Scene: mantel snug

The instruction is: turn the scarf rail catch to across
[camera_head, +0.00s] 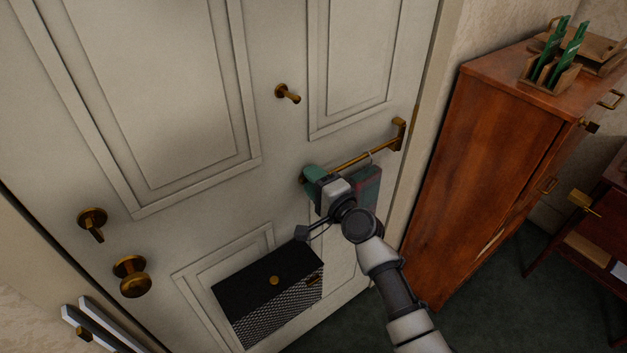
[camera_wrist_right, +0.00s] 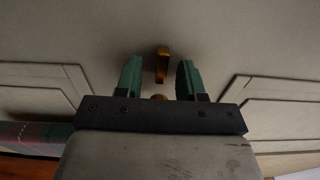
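The brass rail (camera_head: 350,162) is on the white door, with a plaid scarf (camera_head: 367,190) hanging on it. My right gripper (camera_head: 309,176) is at the rail's left end, and its green fingers largely hide the brass catch there. In the right wrist view the brass catch (camera_wrist_right: 162,66) shows as a short upright bar in the gap between the fingers. My right gripper (camera_wrist_right: 159,80) is open, one finger on each side of the catch, apart from it. Whether the fingertips reach past the bar is hard to tell. My left gripper is not in view.
A brass peg (camera_head: 288,94) sits above the rail. A thumb turn (camera_head: 92,222) and a round knob (camera_head: 132,277) are at the door's left. A black mesh box (camera_head: 268,290) is below my gripper. A wooden cabinet (camera_head: 480,150) stands close on the right.

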